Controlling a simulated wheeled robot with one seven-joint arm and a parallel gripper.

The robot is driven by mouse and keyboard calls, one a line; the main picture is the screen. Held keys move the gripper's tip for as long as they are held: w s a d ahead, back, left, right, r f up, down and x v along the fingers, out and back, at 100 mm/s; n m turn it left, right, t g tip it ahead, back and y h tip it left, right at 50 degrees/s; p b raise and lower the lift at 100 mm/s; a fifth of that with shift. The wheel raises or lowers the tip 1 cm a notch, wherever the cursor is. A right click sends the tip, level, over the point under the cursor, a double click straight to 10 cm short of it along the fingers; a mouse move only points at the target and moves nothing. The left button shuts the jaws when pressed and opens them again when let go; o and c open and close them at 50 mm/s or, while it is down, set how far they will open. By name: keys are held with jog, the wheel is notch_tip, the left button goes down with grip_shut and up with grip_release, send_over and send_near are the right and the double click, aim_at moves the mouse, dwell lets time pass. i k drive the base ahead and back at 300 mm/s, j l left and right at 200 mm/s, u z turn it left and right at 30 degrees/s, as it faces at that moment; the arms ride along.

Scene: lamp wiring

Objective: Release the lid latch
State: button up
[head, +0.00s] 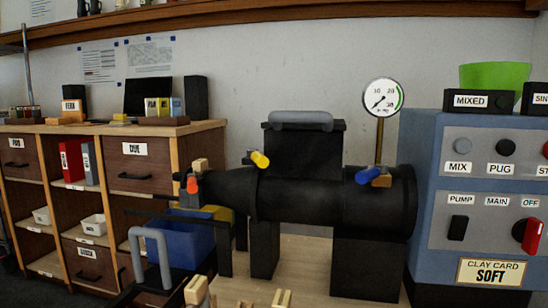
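A black barrel-shaped machine (300,199) stands on a pale wooden table, with a black box-like hopper (303,155) on top. The hopper carries a lid with a grey bar handle (300,121); the lid looks down. A yellow-tipped lever (260,159) sticks out at the hopper's lower left. A blue-tipped lever (369,176) sits on the barrel's right part, and an orange-tipped one (192,185) at its left end. None is labelled, so I cannot tell which is the lid latch or whether it is fastened. My gripper is not in view.
A blue control cabinet (425,150) with switches and a red knob (532,236) stands at right. A pressure gauge (382,98) rises behind the barrel. A blue bin (180,246) and grey U-shaped bar (150,257) are at lower left. Wooden shelving (200,147) fills the left.

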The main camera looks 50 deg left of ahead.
aim_at(259, 159)
jog(key=u, duration=2.05)
